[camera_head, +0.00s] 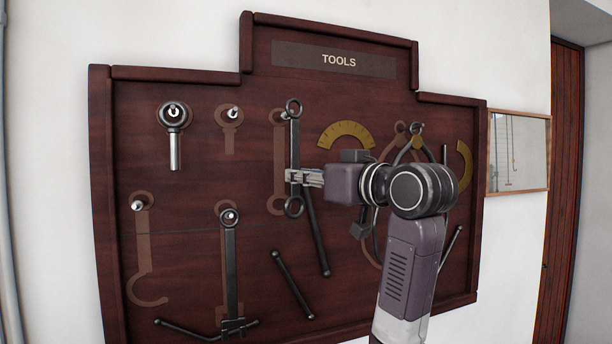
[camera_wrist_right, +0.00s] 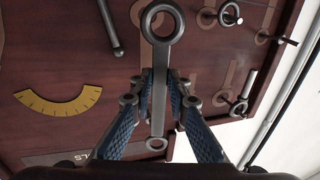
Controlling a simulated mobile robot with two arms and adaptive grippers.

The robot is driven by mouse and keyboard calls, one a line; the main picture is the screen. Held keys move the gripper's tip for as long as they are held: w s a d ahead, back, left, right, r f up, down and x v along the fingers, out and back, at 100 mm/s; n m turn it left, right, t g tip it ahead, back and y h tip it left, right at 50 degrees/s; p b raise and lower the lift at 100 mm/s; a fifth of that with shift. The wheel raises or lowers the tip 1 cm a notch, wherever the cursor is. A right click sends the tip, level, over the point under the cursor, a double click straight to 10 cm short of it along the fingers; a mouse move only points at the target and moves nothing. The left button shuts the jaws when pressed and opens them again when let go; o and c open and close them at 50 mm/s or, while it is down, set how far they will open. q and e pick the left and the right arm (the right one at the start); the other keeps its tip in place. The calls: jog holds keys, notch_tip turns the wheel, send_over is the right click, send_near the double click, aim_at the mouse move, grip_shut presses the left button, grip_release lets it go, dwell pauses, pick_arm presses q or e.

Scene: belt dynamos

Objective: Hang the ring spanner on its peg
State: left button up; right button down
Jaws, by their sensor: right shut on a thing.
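The ring spanner (camera_head: 295,148) is a dark bar with a ring at each end, held upright before the tool board (camera_head: 180,262). My right gripper (camera_head: 303,177) is shut on its shank, reaching in from the right. The right wrist view, upside down, shows the spanner (camera_wrist_right: 159,98) between the fingers (camera_wrist_right: 160,88). Its peg (camera_head: 284,115) shows just left of the upper ring, at the top of a brown spanner outline (camera_head: 278,165). The spanner hangs slightly right of that outline. I cannot tell whether the peg enters the ring. My left gripper is not in view.
A ratchet-like tool (camera_head: 173,140) hangs at upper left, with an empty peg (camera_head: 232,112) beside it. A dark T-shaped tool (camera_head: 230,260) hangs below. A hook outline (camera_head: 143,250) is at left. A yellow gauge (camera_head: 345,133) and calipers (camera_head: 400,145) are to the right.

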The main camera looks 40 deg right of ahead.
jog(key=shift+w+d+p, duration=0.15)
jog(key=shift+w+d, duration=0.05)
jog(key=shift+w, duration=0.55)
jog(key=shift+w+d+p, duration=0.15)
jog(key=shift+w+d, duration=0.05)
jog(key=shift+w, duration=0.55)
jog(key=shift+w+d+f, duration=0.15)
jog(key=shift+w+f, duration=0.25)
jog(key=shift+w, duration=0.25)
